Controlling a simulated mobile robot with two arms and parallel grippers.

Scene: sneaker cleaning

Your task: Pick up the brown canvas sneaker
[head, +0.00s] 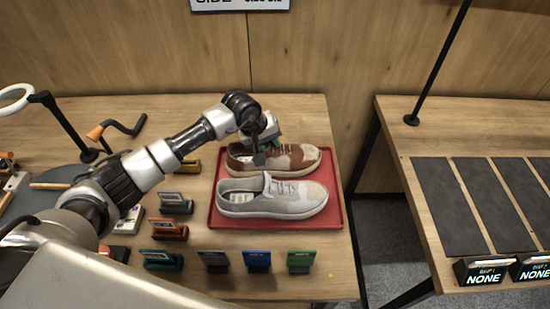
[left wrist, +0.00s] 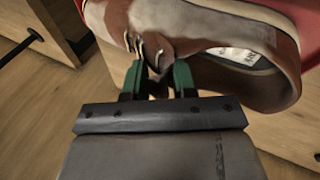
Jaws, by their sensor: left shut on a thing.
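The brown canvas sneaker (head: 298,161) lies on the far part of the red tray (head: 334,196), with its toe to the right. It has lighter patches and a white sole. My left gripper (head: 262,150) is over its tongue and lace area. In the left wrist view, my left gripper (left wrist: 158,82) has its green fingertips shut on the brown sneaker (left wrist: 197,18) by the laces, beside the shoe's opening. In the head view the fingertips are partly hidden. A grey sneaker (head: 283,203) lies on the same tray, nearer to me. My right gripper is not in view.
Several small coloured blocks, including a blue one (head: 257,261) and a green one (head: 301,262), stand along the near side and left of the tray. A second table (head: 407,136) with dark strips and "NONE" displays (head: 484,271) stands to the right, across a gap.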

